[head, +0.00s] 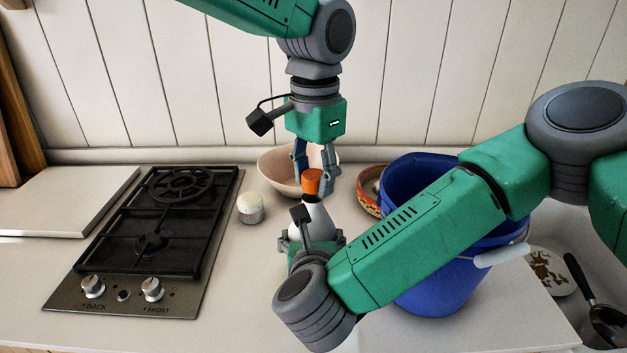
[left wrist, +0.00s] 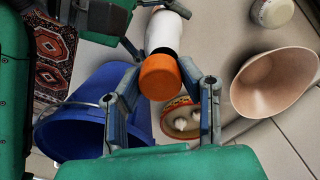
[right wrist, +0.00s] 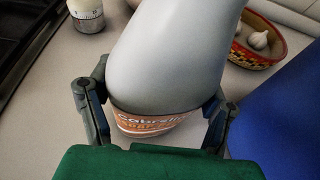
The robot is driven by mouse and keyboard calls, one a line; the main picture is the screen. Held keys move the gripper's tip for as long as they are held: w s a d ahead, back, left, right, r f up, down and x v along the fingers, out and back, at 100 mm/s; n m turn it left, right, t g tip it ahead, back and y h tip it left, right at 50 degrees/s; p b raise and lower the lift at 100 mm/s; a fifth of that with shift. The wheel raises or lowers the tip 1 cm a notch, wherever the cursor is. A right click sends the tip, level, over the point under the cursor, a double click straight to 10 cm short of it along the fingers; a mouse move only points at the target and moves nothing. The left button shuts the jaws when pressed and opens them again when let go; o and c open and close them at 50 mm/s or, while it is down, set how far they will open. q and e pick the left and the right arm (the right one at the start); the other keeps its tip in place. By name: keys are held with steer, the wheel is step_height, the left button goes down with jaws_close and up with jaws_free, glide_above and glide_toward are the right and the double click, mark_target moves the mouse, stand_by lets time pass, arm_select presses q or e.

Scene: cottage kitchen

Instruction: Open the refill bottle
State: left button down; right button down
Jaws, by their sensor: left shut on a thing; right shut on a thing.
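The refill bottle (head: 318,222) is white with an orange cap (head: 312,181) and stands upright on the counter. My left gripper (head: 315,190) comes down from above and is shut on the orange cap, which shows between its fingers in the left wrist view (left wrist: 160,78). My right gripper (right wrist: 155,118) is shut around the bottle's lower body, next to an orange label (right wrist: 150,122) with white lettering. In the head view my right gripper and forearm hide the bottle's lower part. The cap looks seated on the neck; I cannot tell whether it has turned.
A blue bucket (head: 412,180) stands close on the right, partly behind my right arm. A pink bowl (head: 275,168) and a patterned bowl with garlic (head: 369,203) are behind the bottle. A small white timer (head: 250,208) and the gas hob (head: 130,285) are left.

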mark_target(313, 174)
arm_select(q)
steer(key=shift+a+r, duration=0.1)
steer(key=shift+r, duration=1.9)
arm_select(e)
steer(key=shift+c, duration=0.2)
jaws_free()
